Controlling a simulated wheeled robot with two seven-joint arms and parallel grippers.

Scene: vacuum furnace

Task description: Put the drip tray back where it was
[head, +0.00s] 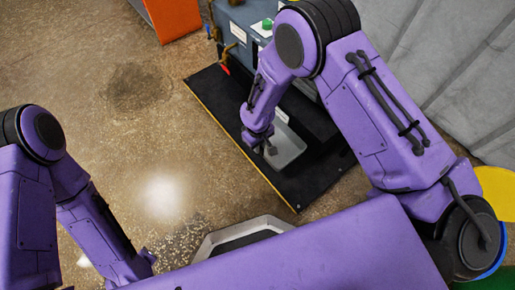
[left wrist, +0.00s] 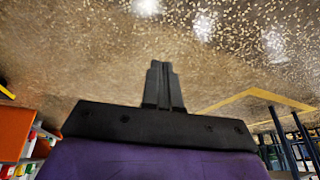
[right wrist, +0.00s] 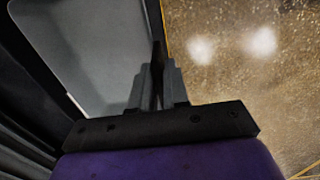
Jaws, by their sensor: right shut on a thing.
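The drip tray (head: 290,147) is a shallow grey tray with rounded corners. It is at the black mat beside the furnace, partly hidden by my right arm. My right gripper (head: 268,150) is at its near left edge, shut on its rim. In the right wrist view the grey tray (right wrist: 90,50) spreads to the left of my right gripper (right wrist: 158,65), whose fingers close on a thin dark edge. My left gripper (left wrist: 164,68) is shut and empty over bare floor. Whether the tray touches the mat is hard to tell.
The black mat (head: 215,100) with a yellow edge lies under the furnace (head: 235,38). An orange cabinet (head: 172,15) stands at the top. A grey curtain (head: 440,60) closes off the right. The speckled floor (head: 130,140) to the left is clear.

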